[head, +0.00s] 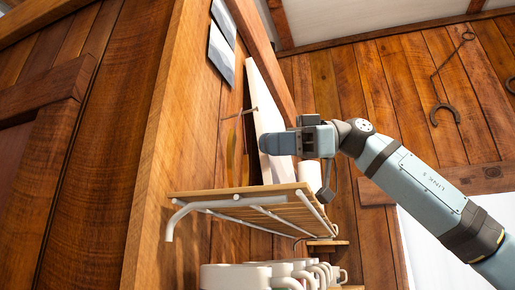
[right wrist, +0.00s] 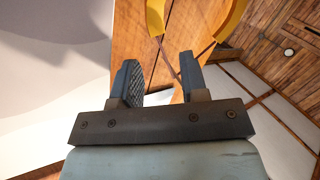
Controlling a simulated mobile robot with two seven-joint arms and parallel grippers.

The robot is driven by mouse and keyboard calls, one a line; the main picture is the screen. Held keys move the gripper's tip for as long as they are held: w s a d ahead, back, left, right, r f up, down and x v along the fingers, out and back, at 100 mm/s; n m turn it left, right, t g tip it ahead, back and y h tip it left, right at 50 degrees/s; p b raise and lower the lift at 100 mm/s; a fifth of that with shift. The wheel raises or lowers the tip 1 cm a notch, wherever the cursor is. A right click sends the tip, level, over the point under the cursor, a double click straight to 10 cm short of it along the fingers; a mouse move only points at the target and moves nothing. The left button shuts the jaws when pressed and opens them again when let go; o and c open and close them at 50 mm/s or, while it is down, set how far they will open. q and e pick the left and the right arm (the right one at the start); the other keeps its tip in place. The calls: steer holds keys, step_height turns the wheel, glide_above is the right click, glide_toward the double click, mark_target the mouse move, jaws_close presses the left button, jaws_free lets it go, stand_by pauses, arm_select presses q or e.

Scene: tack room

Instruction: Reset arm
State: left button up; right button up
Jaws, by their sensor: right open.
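My right arm (head: 420,180) comes in from the right in the head view. Its gripper (head: 270,143) is raised above a slatted shelf and points left toward the wooden wall. In the right wrist view the two dark fingers (right wrist: 160,80) stand apart with nothing between them, so the gripper is open and empty. Yellow curved pieces (right wrist: 230,20) show beyond the fingertips; I cannot tell what they belong to. My left gripper is not in view.
The wooden shelf with a white metal frame (head: 250,205) is below the right gripper. White containers (head: 235,276) stand beneath it. A metal hook (head: 240,113) sticks out of the wall. A horseshoe (head: 445,112) hangs on the back wall.

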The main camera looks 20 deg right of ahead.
steer(key=s+d+r+b, duration=0.1)
steer(key=d, duration=0.9)
steer(key=shift+s+d+r+b, duration=0.15)
steer(key=shift+d+r+b, duration=0.1)
steer(key=shift+b, duration=0.15)
